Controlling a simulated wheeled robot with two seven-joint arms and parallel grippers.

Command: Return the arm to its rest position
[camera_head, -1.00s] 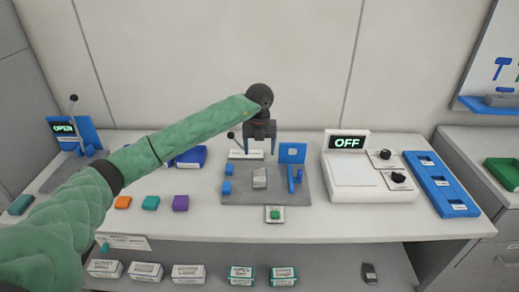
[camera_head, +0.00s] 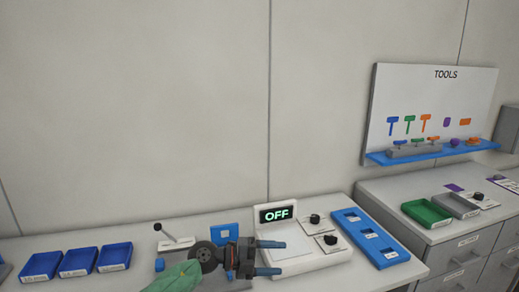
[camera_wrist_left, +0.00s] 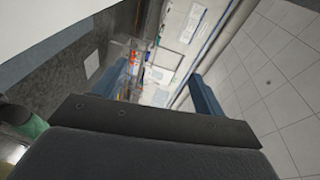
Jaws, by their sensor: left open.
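My left arm (camera_head: 180,277), green with dark joints, enters at the bottom of the head view. Its gripper (camera_head: 276,258) is open, with two blue fingers pointing right and apart, and nothing shows between them. It is in front of the white device with the OFF display (camera_head: 275,213), overlapping its left side in the picture. In the left wrist view the fingers (camera_wrist_left: 130,75) are spread, with a blurred, tilted view of the aisle and tiled floor between and beyond them. My right gripper is not in view.
A lever fixture (camera_head: 172,240) and a blue block (camera_head: 226,230) stand beside the gripper. Blue bins (camera_head: 78,262) line the left. A slotted blue tray (camera_head: 372,238) lies right of the device. Further right are a green tray (camera_head: 427,212) and a tool board (camera_head: 430,100).

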